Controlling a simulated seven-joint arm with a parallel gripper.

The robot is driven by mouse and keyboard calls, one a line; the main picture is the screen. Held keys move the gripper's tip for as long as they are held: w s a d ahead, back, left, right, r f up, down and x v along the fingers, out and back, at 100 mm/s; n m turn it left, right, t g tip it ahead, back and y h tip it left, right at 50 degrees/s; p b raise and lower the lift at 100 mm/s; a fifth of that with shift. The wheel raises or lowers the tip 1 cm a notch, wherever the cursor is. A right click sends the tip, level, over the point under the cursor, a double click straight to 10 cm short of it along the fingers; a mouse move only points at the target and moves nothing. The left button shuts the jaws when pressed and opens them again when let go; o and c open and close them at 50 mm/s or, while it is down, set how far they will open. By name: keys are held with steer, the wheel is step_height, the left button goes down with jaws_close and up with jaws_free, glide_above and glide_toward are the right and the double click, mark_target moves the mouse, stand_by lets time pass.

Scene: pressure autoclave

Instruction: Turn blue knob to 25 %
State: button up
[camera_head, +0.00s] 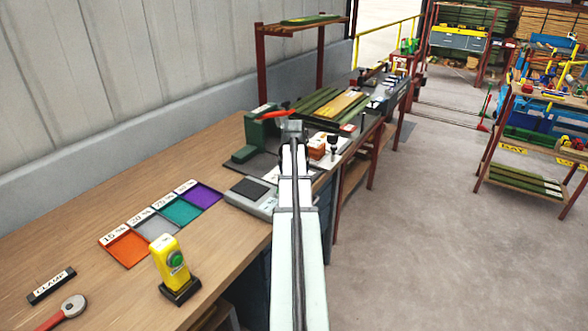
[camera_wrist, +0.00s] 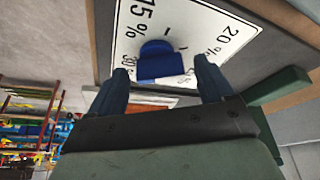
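In the wrist view, the blue knob (camera_wrist: 160,62) sits on a white dial plate (camera_wrist: 188,18). I can read 15 % at the left, 20 % at the right and part of 30 % below the 15 %. A 25 % mark cannot be made out. My gripper (camera_wrist: 160,84) is open, with one finger on each side of the knob's near end and visible gaps between. Whether the fingertips touch the plate cannot be told. In the head view, my arm reaches over the bench end and hides the knob.
A green machine with a red lever (camera_head: 262,133) stands on the bench (camera_head: 150,160) near my gripper. Colored trays (camera_head: 181,211), a yellow post with a green button (camera_head: 171,262) and a grey scale-like device (camera_head: 250,194) lie nearer. Open floor is right of my arm.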

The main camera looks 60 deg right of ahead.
steer(key=c, duration=1)
steer(key=shift+m, duration=0.3)
steer(key=m+g, duration=0.1)
steer(key=m, duration=0.3)
steer(key=m+g, duration=0.1)
steer(key=shift+w+m+g+h, duration=0.25)
steer(key=shift+m+g+h, duration=0.05)
steer(key=shift+m, duration=0.1)
steer(key=m+g, duration=0.1)
steer(key=m, duration=0.4)
steer(key=shift+w+g+y, duration=0.1)
steer(key=shift+g+y, duration=0.3)
steer(key=shift+m, duration=0.3)
steer(key=o, duration=1.1)
steer(key=shift+c, duration=0.2)
